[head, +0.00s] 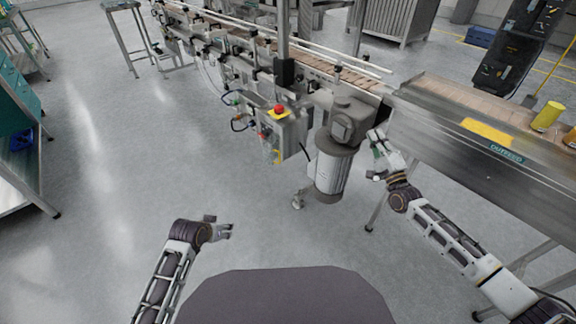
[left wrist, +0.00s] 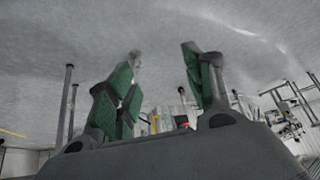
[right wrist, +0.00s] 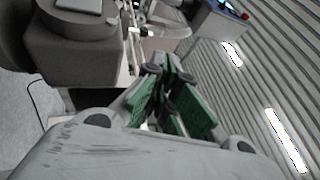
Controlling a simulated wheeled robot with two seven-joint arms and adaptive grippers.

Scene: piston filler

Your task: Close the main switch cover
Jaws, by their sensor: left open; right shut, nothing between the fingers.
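A grey control box (head: 283,135) with a red emergency button (head: 279,111) on top and a yellow part on its front is fixed to the conveyor frame. The main switch cover is too small to make out with certainty; whether it is open I cannot tell. My left gripper (head: 226,231) is open and empty over the floor, low and left of the box. Its green-padded fingers stand apart in the left wrist view (left wrist: 160,85). My right gripper (head: 374,150) is shut and empty, right of the box beside the grey motor. Its fingers meet in the right wrist view (right wrist: 168,75).
A grey motor (head: 332,172) hangs between the control box and my right gripper. The outfeed conveyor (head: 465,160), with a yellow cup (head: 547,116) on it, lies to the right. A shelf rack (head: 22,150) stands at the far left. The floor in front of the box is clear.

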